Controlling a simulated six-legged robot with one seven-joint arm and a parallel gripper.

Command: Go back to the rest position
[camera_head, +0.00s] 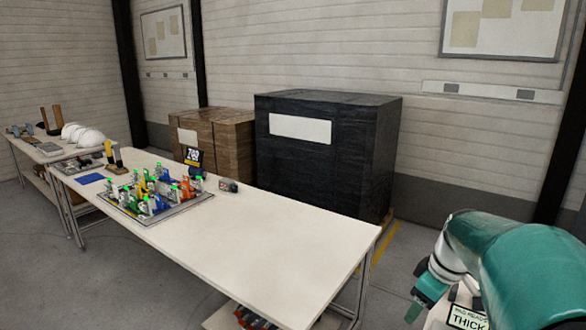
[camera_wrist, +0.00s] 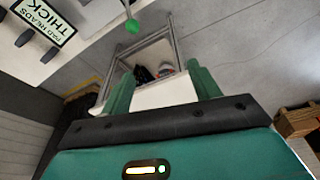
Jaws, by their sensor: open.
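My gripper (camera_wrist: 162,88) shows in the wrist view with its two green fingers spread apart. Nothing is held between them; only the distant table end and its lower shelf show through the gap. In the head view my gripper (camera_head: 416,305) hangs at the lower right, tilted downward, clear of the long white table (camera_head: 290,235). My teal arm is folded close to my body there. White helmet shells (camera_head: 84,135) sit on the farther table at the left.
A rack (camera_head: 160,208) of coloured clamp-like parts stands on the long table, with a blue mat (camera_head: 90,179) beside it. The near half of that table is bare. A black-wrapped stack (camera_head: 325,160) and a brown pallet load (camera_head: 228,135) stand behind. A "THICK" label (camera_head: 467,318) lies near my arm.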

